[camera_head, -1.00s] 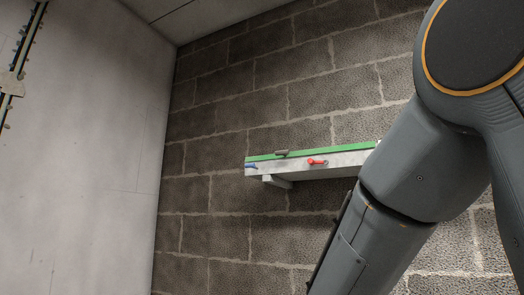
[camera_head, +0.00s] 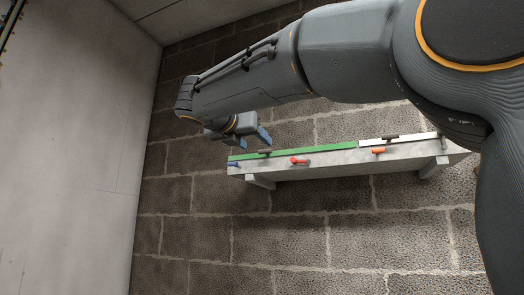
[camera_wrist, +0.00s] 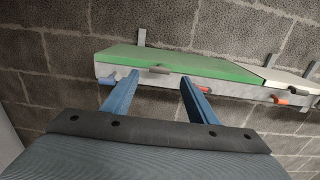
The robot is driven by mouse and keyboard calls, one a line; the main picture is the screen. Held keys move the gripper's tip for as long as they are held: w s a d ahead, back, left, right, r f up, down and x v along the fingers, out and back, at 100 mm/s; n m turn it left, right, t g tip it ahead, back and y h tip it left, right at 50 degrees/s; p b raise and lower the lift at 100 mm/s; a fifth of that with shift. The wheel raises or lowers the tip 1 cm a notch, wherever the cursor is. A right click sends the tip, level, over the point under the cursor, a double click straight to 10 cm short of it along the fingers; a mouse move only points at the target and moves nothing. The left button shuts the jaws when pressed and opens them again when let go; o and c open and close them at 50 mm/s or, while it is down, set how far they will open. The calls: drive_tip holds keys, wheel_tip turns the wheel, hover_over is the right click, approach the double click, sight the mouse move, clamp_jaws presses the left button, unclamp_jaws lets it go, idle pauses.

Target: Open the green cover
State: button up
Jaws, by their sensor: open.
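The green cover (camera_head: 315,148) lies flat and shut on the left part of a long grey trough (camera_head: 330,163) fixed to the block wall. A small dark handle (camera_head: 264,152) sits at its front edge. In the wrist view the green cover (camera_wrist: 185,62) lies beyond the fingers, with its handle (camera_wrist: 159,70) between their directions. My gripper (camera_head: 250,140) is open and empty, near the left end of the cover. Its two blue fingers also show in the wrist view (camera_wrist: 158,92), apart from the handle. Whether a finger touches anything cannot be told.
A red lever (camera_head: 299,161), an orange lever (camera_head: 379,151) and a blue lever (camera_head: 233,164) stick out from the trough's front. A white cover (camera_head: 398,138) with a dark handle lies to the right of the green one. A pale wall (camera_head: 70,150) stands at left.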

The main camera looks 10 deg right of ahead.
drive_tip(key=p+x, duration=0.1)
drive_tip(key=x, duration=0.5)
drive_tip(key=shift+w, duration=0.2)
drive_tip(key=shift+d+f, duration=0.1)
drive_tip(key=shift+d, duration=0.05)
clamp_jaws()
